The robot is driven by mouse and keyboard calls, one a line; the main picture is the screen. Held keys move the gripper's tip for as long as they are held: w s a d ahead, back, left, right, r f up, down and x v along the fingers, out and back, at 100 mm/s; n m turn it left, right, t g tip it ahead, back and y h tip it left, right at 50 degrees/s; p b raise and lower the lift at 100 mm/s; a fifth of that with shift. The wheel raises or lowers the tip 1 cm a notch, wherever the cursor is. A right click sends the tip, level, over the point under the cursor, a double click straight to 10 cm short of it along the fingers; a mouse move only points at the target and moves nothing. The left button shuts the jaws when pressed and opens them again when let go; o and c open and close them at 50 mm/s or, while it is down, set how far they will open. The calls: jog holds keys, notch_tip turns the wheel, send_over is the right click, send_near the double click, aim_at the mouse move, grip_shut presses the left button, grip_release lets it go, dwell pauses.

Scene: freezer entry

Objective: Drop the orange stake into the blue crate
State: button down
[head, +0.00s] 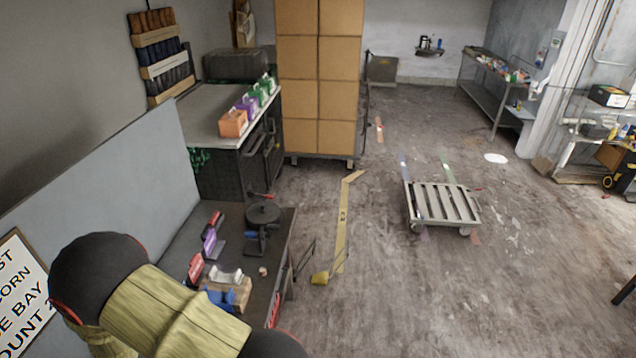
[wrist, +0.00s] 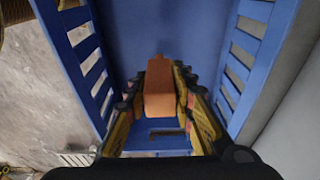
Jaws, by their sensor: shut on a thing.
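In the wrist view, my gripper (wrist: 166,72) is shut on the orange stake (wrist: 160,95), a blunt, block-like piece lying lengthwise between the two fingers. The blue crate (wrist: 72,50) surrounds them in that view, with slatted walls at left and right and a plain blue panel at the top of the picture. The stake appears over or inside the crate; I cannot tell how far it is above the bottom. In the head view, my arm covers the lower left, and I cannot make out the gripper, the stake or the crate.
A dark workbench (head: 262,285) beside my arm holds small tools and blocks. A counter behind carries several coloured boxes (head: 233,123). Stacked cartons (head: 318,75) stand at the back. A low slatted cart (head: 441,201) sits on the floor, with open floor around it.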

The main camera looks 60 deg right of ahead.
jog(key=c, duration=1.5)
grip_release()
jog(key=shift+c, duration=0.2)
jog(key=shift+o, duration=0.6)
jog(key=shift+r, duration=0.15)
notch_tip(320, 180, up, 12)
jog(key=a, duration=0.1)
jog(key=shift+s+a+f, duration=0.2)
jog(key=shift+s+a, duration=0.15)
jog(key=shift+a, duration=0.05)
